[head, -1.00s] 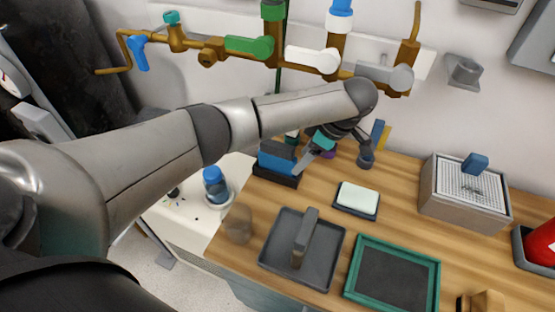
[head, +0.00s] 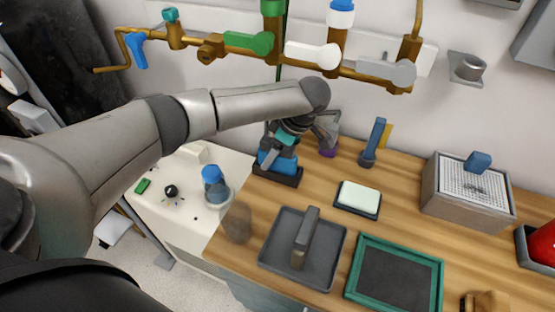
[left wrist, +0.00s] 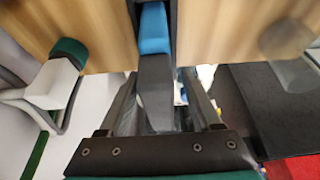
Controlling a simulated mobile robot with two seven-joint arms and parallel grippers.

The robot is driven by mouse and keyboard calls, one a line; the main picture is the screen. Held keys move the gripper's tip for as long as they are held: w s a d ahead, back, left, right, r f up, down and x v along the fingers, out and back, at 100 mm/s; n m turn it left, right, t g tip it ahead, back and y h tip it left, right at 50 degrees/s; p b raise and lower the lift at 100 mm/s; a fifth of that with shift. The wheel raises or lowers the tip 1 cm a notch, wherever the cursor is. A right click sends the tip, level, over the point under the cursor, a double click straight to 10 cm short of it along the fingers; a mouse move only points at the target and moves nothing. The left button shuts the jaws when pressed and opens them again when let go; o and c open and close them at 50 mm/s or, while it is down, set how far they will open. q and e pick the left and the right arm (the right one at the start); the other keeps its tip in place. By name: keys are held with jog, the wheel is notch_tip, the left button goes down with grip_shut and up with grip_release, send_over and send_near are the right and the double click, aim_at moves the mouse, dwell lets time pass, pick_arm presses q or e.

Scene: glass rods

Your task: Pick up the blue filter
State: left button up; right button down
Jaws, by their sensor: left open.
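A blue block (head: 284,164), which I take for the blue filter, sits in a low dark holder (head: 283,178) at the back left of the wooden counter. My left gripper (head: 270,153) is just above it and hides part of it. In the left wrist view a bar, blue (left wrist: 153,28) at its far end and grey nearer, lies between the fingers of my open left gripper (left wrist: 157,98). Whether the fingers touch it I cannot tell. My right gripper is not in view.
A blue-capped bottle (head: 214,185) stands left of the holder on a white surface. A grey tray (head: 325,262), a green-framed dark panel (head: 395,275) and a white pad (head: 358,198) lie on the counter. Brass pipes with valves (head: 313,54) run along the wall above.

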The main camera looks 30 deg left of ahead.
pick_arm(q)
jog(key=shift+c, duration=0.3)
grip_shut()
dwell(0.3)
